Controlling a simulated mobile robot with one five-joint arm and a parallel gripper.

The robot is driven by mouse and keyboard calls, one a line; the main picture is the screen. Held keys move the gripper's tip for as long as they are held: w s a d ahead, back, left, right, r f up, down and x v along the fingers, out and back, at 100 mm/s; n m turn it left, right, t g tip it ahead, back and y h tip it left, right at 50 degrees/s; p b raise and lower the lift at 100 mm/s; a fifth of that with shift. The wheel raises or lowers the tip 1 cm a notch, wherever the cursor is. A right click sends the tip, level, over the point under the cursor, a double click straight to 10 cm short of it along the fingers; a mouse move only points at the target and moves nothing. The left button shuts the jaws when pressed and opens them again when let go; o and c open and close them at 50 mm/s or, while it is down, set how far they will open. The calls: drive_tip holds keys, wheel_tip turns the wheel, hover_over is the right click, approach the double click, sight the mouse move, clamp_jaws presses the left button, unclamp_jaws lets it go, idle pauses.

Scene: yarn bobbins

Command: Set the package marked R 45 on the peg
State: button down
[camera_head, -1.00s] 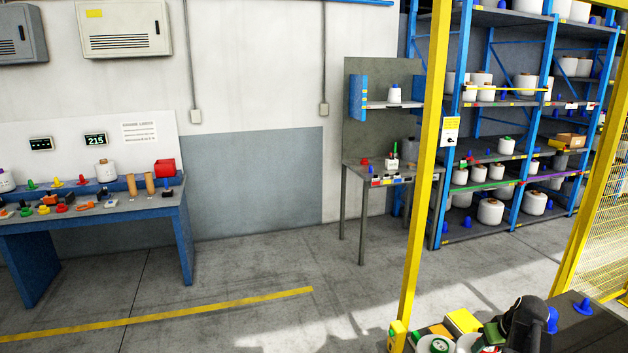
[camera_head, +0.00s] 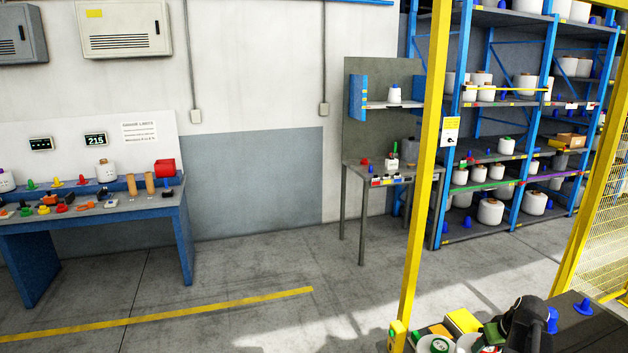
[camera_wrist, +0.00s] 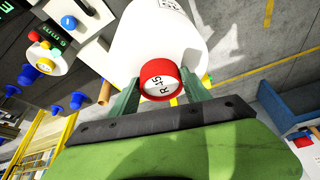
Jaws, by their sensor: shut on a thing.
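The package marked R 45 (camera_wrist: 150,38) is a large white yarn bobbin with a red-rimmed core end, and its label is readable in the wrist view. My gripper (camera_wrist: 162,88) has its two green fingers on either side of the red core end, shut on it. In the head view my arm shows dark at the bottom right, and the held bobbin cannot be made out clearly. Blue cone-shaped pegs (camera_head: 583,307) stand on a dark surface beside my arm. Blue pegs (camera_wrist: 30,73) also show at the left of the wrist view. Which peg is meant cannot be told.
A yellow post (camera_head: 425,170) rises just left of my arm. A blue rack (camera_head: 520,130) with several bobbins stands at the right. A grey table (camera_head: 385,170) and a blue workbench (camera_head: 110,215) stand along the wall. The floor between is clear.

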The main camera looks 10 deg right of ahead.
idle(0.3)
wheel_tip(320, 180, down, 7)
drive_tip(key=b, duration=0.7)
idle(0.5)
drive_tip(key=shift+f+b, duration=0.35)
drive_tip(key=shift+b, duration=0.05)
idle(2.9)
drive_tip(key=shift+f, duration=0.15)
wheel_tip(320, 180, down, 9)
drive_tip(key=b, duration=0.9)
drive_tip(key=shift+f+b, duration=0.2)
drive_tip(key=shift+b, duration=0.1)
drive_tip(key=shift+f+b, duration=0.3)
idle(0.6)
drive_tip(key=shift+c, duration=2.2)
unclamp_jaws()
drive_tip(key=shift+r, duration=0.1)
